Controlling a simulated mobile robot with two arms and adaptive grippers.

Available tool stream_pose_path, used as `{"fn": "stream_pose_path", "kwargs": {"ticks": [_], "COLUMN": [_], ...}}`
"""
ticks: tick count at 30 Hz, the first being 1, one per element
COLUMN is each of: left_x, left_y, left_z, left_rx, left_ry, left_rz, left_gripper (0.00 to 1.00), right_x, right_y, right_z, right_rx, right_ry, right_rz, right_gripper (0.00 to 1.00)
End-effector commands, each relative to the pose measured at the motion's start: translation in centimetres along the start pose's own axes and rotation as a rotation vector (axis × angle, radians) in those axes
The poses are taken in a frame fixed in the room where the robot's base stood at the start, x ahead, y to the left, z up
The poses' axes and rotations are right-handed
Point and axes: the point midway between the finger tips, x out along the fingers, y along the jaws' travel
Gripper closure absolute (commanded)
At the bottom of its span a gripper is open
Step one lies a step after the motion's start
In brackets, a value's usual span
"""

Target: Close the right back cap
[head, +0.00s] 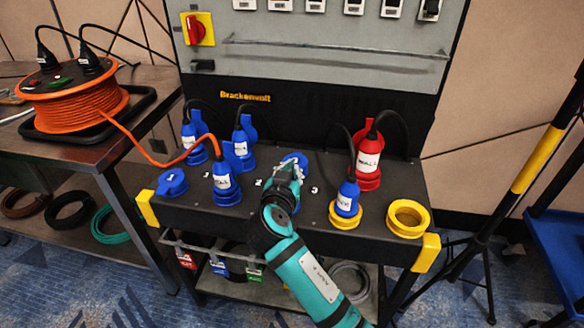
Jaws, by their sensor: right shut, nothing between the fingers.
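My right gripper (286,172) is shut and empty. It is over the middle of the black power box, in front of a blue socket cap (295,158) in the back row. The gripper hides most of that cap and its socket, so I cannot tell whether the cap is open or closed, or whether the fingers touch it. A raised blue cap (250,126) stands behind the blue plug to the left. A red plug (368,160) sits in a red socket at the back right. My left gripper is not in view.
The black box (300,215) also holds blue plugs (222,182), a closed blue cap (172,182), a blue plug in a yellow ring (346,200) and an empty yellow ring (407,218). An orange cable reel (75,100) stands left. A tripod (492,225) stands right.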

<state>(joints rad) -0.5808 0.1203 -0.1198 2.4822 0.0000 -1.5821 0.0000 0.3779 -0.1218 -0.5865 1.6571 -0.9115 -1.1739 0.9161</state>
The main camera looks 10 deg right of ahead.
Motion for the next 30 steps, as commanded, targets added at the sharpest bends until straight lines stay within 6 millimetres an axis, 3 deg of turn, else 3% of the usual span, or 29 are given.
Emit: {"fn": "stream_pose_path", "kwargs": {"ticks": [25,30], "left_x": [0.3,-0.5], "left_y": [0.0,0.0], "left_z": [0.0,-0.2], "left_rx": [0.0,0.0], "left_ry": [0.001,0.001], "left_rz": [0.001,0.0], "left_gripper": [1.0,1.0], "right_x": [0.0,0.0], "right_y": [0.0,0.0], "right_z": [0.4,-0.9], "right_rx": [0.0,-0.001], "right_ry": [-0.001,0.004], "right_rz": [0.0,-0.001], "right_gripper": [1.0,1.0]}}
